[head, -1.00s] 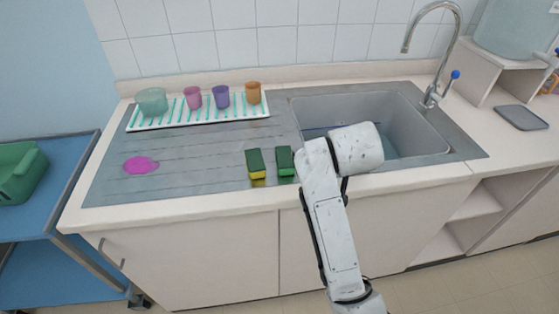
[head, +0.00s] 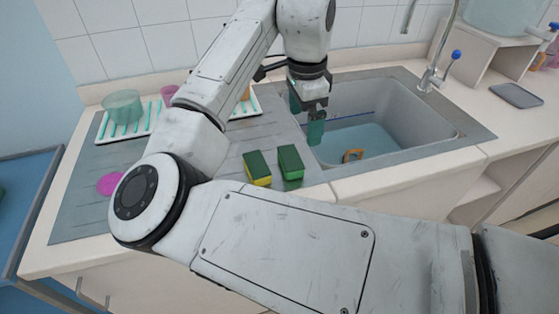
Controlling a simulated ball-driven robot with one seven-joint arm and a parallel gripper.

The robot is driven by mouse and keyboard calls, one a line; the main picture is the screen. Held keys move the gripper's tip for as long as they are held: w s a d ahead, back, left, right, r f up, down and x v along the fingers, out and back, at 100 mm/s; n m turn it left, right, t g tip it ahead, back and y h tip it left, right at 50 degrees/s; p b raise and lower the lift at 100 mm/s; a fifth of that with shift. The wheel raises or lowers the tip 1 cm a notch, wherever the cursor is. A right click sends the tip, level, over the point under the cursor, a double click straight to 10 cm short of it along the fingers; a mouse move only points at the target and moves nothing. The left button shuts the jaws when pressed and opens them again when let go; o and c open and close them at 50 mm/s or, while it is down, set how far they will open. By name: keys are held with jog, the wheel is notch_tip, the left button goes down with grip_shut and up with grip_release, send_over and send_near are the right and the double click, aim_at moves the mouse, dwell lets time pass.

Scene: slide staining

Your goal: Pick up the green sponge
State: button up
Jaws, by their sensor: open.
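The green sponge (head: 290,162), dark green on top with a brighter green side, lies on the metal drainboard just left of the sink. A second sponge (head: 257,168), dark green on top with a yellow side, lies close to its left. My gripper (head: 306,118) points down above the sink's left edge, behind and slightly right of the green sponge in the picture. Its teal fingertips are apart with nothing seen between them. Both sponges are in full view.
A white striped rack (head: 110,133) with a green cup (head: 123,106) and other cups stands behind, partly hidden by my arm. A magenta patch (head: 108,183) lies at the left. A tall faucet (head: 432,78) rises behind the sink.

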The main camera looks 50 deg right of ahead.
jog(key=shift+w+a+f+y, duration=0.2)
jog(key=shift+w+a+y, duration=0.4)
jog(key=shift+a, duration=0.4)
send_over(291, 157)
jog(key=f, duration=0.5)
jog(key=shift+d, duration=0.2)
jog(key=shift+a+f, duration=0.2)
jog(key=shift+f, duration=2.4)
jog(key=shift+c, duration=0.3)
jog(key=c, duration=0.6)
jog(key=shift+r, duration=0.1)
